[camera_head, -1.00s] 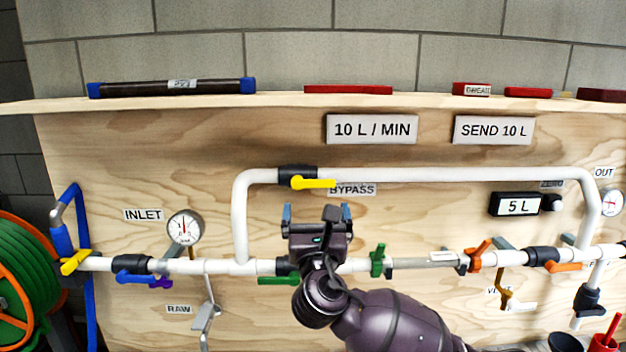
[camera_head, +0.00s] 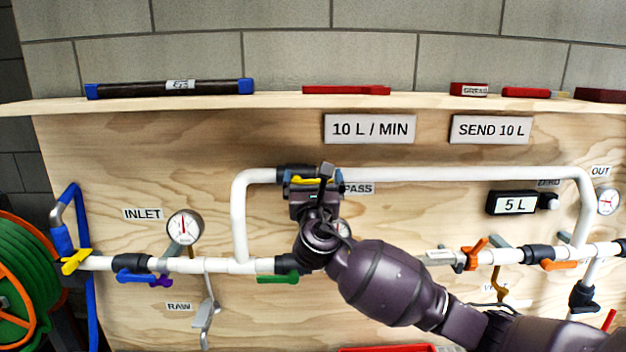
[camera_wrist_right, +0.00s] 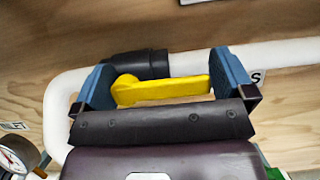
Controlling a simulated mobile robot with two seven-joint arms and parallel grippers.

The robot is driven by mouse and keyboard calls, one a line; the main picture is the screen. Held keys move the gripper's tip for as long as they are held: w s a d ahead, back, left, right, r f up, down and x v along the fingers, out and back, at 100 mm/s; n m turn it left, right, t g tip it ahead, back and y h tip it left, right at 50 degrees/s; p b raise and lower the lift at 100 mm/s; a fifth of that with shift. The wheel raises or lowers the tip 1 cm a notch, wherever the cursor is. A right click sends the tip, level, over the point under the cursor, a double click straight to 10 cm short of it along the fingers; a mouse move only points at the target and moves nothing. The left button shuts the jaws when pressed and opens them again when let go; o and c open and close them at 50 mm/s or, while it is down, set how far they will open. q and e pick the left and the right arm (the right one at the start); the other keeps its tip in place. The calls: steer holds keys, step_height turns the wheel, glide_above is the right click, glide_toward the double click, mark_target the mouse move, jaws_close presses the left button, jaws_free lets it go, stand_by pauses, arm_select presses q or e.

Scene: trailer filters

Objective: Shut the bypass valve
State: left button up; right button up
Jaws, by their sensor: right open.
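The bypass valve is a black fitting (camera_head: 290,172) on the upper white pipe, with a yellow lever handle (camera_wrist_right: 160,90). The lever lies along the pipe, pointing right. In the head view the lever is mostly hidden behind my right gripper (camera_head: 313,179). In the right wrist view the right gripper (camera_wrist_right: 172,87) is open, with one blue finger near the lever's pivot end and the other just past its free end. The lever lies between the fingers; I cannot tell whether either touches it. The BYPASS label (camera_head: 357,188) is partly covered by the gripper. My left gripper is not in view.
The white bypass pipe (camera_head: 450,174) runs along the plywood panel above the main line. Below are a green handle (camera_head: 278,279), a blue handle (camera_head: 136,277) and orange handles (camera_head: 475,253). A gauge (camera_head: 185,227) stands at left. A shelf (camera_head: 270,101) juts out above.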

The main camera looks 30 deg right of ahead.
steer(key=c, duration=0.9)
steer(key=shift+f+m, duration=0.15)
steer(key=shift+m, duration=0.15)
steer(key=m+h, duration=0.1)
steer(key=f+m+g+b, duration=0.1)
steer(key=m, duration=0.1)
steer(key=shift+m+g+h, duration=0.3)
steer(key=shift+h, duration=0.1)
steer(key=m+g, duration=0.1)
steer(key=m, duration=0.2)
steer(key=f+m+g+h, duration=0.1)
steer(key=m, duration=0.2)
steer(key=shift+a+f+h+b, duration=0.15)
steer(key=shift+h+b, duration=0.15)
steer(key=shift+b, duration=0.1)
steer(key=m+g, duration=0.1)
steer(key=m, duration=0.3)
steer(key=w+a+f+m+g, duration=0.1)
steer(key=m+g, duration=0.1)
steer(key=m, duration=0.2)
steer(key=a+f+m+g+p, duration=0.1)
steer(key=m, duration=0.3)
steer(key=shift+w+g, duration=0.2)
steer(key=shift+g, duration=0.2)
steer(key=shift+a+y, duration=0.1)
steer(key=shift+y, duration=0.3)
